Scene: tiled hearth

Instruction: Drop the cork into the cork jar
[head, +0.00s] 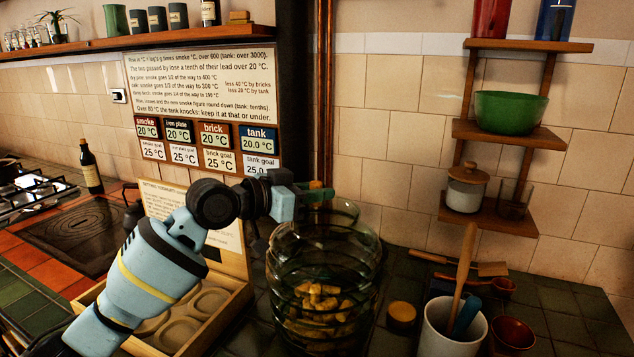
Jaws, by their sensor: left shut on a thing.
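The cork jar (284,268) is a large, ribbed, clear glass jar with an open top, standing on the dark tiled counter. Several pale corks lie in a heap inside its lower part. My left arm reaches in from the left, and my left gripper (316,192) is above the jar's mouth, near its back rim. It is shut on the cork (315,184), a small orange-brown piece mostly hidden by the fingers. My right gripper is not in view.
A round cork-coloured lid (401,314) lies right of the jar. A white crock (452,332) with utensils and a small brown bowl (512,335) stand further right. A wooden tray (238,302) with round hollows is left of the jar. Wall shelves (490,217) rise behind.

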